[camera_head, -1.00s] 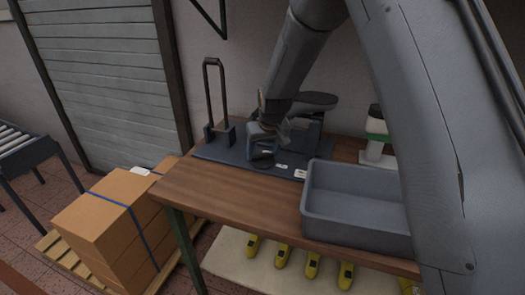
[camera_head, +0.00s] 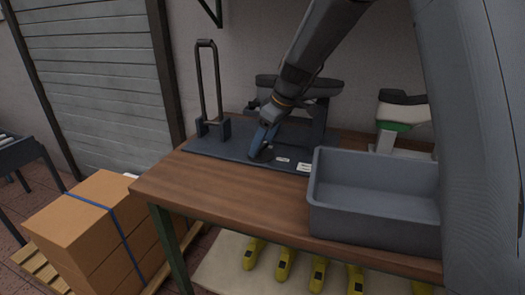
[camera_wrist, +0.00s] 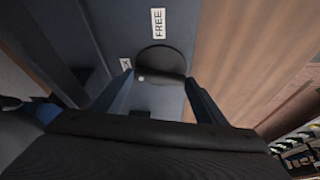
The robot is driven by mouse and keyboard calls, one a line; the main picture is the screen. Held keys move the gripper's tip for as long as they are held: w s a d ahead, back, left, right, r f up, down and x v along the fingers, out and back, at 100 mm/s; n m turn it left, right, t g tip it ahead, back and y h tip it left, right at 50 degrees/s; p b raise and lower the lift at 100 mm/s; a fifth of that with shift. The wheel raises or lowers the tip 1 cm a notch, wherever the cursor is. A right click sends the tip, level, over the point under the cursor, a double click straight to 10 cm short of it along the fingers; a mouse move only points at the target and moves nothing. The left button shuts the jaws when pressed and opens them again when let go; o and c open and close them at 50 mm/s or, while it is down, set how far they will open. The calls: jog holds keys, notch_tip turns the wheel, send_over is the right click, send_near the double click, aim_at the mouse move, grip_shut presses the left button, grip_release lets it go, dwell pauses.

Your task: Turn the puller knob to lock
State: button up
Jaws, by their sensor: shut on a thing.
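The puller knob (camera_wrist: 160,60) is a dark round dial with a raised grip bar and a pale dot at the bar's left end in the wrist view. The knob (camera_head: 264,154) is small and mostly covered in the head view. My gripper (camera_wrist: 158,78) has one finger at each end of the bar and is shut on it. In the head view my gripper (camera_head: 261,142) reaches down to the dark base plate (camera_head: 215,148). A white FREE label (camera_wrist: 158,23) lies beyond the knob.
A grey bin (camera_head: 375,215) stands on the wooden table (camera_head: 215,193), right of the plate. A tall black handle frame (camera_head: 209,90) rises at the plate's left. A white-green stand (camera_head: 393,126) is behind the bin. Strapped cartons (camera_head: 85,220) sit left of the table.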

jog(key=shift+w+n+g+b, duration=0.1)
jog(key=shift+n+g+b, duration=0.3)
jog(key=shift+n+b, duration=0.55)
jog(key=o, duration=1.1)
jog(key=shift+d, duration=0.1)
jog(key=shift+c, duration=0.2)
